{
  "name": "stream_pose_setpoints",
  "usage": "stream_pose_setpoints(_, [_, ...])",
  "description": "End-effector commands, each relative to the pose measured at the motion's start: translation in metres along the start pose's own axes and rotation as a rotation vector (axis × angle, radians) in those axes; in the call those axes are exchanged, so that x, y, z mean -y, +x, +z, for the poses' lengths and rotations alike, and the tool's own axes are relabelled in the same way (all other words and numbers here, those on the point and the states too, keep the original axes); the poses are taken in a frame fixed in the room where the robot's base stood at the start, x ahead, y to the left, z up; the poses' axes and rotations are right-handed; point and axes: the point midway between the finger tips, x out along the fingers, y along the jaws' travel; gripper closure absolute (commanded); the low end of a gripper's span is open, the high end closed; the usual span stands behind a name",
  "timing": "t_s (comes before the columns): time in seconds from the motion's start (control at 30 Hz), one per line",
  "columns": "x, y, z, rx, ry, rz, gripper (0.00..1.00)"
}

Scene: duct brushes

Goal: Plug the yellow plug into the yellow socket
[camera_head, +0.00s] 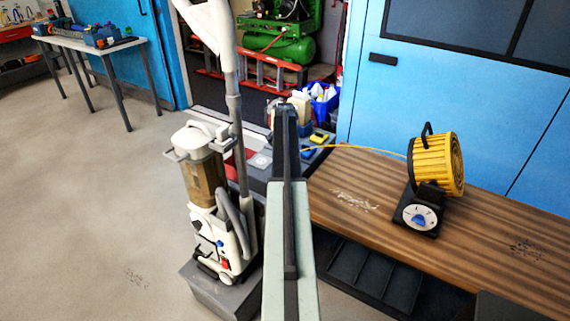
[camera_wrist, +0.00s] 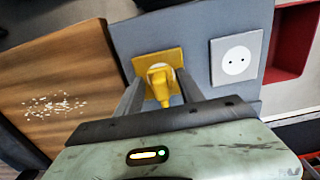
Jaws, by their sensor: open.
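The yellow plug (camera_wrist: 159,84) is at the face of the yellow socket (camera_wrist: 172,56) in the wrist view, lined up with its round pale opening. It looks to be in the socket, but I cannot tell how deep. My gripper (camera_wrist: 160,89) is open, with one finger on each side of the plug and a gap visible around it. The yellow cord (camera_head: 352,147) runs from the cable reel (camera_head: 436,165) across the bench and passes behind my arm.
A white socket (camera_wrist: 236,59) is right of the yellow one on the grey panel (camera_wrist: 204,42). A red tray (camera_wrist: 292,42) lies farther right. The wooden bench (camera_head: 470,238) carries the reel. An upright vacuum cleaner (camera_head: 208,190) stands close left of my arm.

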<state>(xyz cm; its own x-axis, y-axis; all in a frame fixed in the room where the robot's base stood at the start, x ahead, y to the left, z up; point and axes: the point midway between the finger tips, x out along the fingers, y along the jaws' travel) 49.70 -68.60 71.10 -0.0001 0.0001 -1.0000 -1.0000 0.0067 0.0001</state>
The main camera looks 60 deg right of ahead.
Motion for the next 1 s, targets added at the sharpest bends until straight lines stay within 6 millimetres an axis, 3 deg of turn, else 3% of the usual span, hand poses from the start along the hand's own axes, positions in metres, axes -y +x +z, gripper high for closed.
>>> stream_pose_setpoints(0.3, [0.0, -0.061, 0.0, 0.0, 0.0, 0.0, 0.55])
stream_pose_setpoints(0.4, [0.0, -0.073, 0.0, 0.0, 0.0, 0.0, 0.55])
stream_pose_setpoints(1.0, [-0.002, -0.073, 0.004, 0.002, -0.005, 0.001, 0.55])
